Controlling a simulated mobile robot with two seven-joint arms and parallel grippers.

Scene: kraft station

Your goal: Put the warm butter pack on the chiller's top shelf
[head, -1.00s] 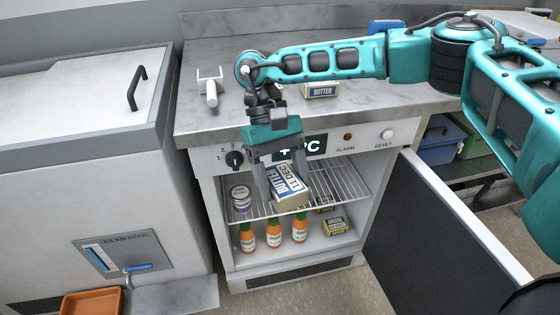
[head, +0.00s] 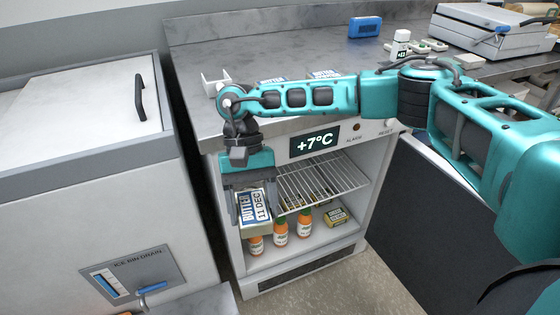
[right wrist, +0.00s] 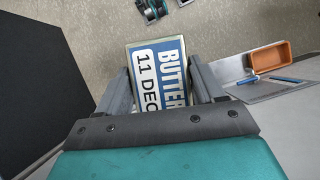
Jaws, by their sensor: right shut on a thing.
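My right gripper (head: 252,208) is shut on a butter pack (head: 254,206) with a blue and white label reading "BUTTER 11 DEC". The pack also fills the jaws in the right wrist view (right wrist: 158,75). The pack is held in front of the left part of the open chiller (head: 227,238). The chiller's top shelf (head: 322,182) is a wire rack; my gripper and the pack hide its left part. I cannot tell from the head view whether the pack touches the shelf. My left gripper is not in view.
The chiller door (head: 430,230) stands open to the right. Several orange bottles (head: 280,229) and a yellowish pack (head: 336,217) stand on the chiller floor. The display (head: 314,141) reads +7°C. More butter packs (head: 325,74) lie on the counter, partly behind my arm. The shelf's right part looks clear.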

